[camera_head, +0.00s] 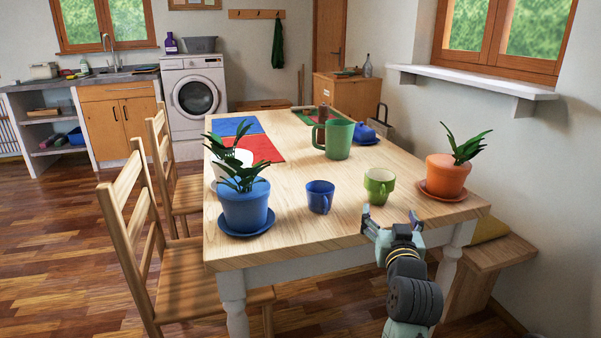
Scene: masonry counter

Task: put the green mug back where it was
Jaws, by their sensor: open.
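My gripper (391,221) is open and empty at the table's front edge. In the picture it lies just below the mug, and a gap shows between them. A larger green jug-like mug (338,140) with its handle on the left stands farther back. A blue mug (320,197) stands to the left of the small green one.
A blue pot with a plant (245,205) stands on a saucer at front left. An orange pot with a plant (447,175) stands at right. A blue and red mat (255,148) lies farther back. Chairs (150,230) line the left side; a bench (490,260) is at right.

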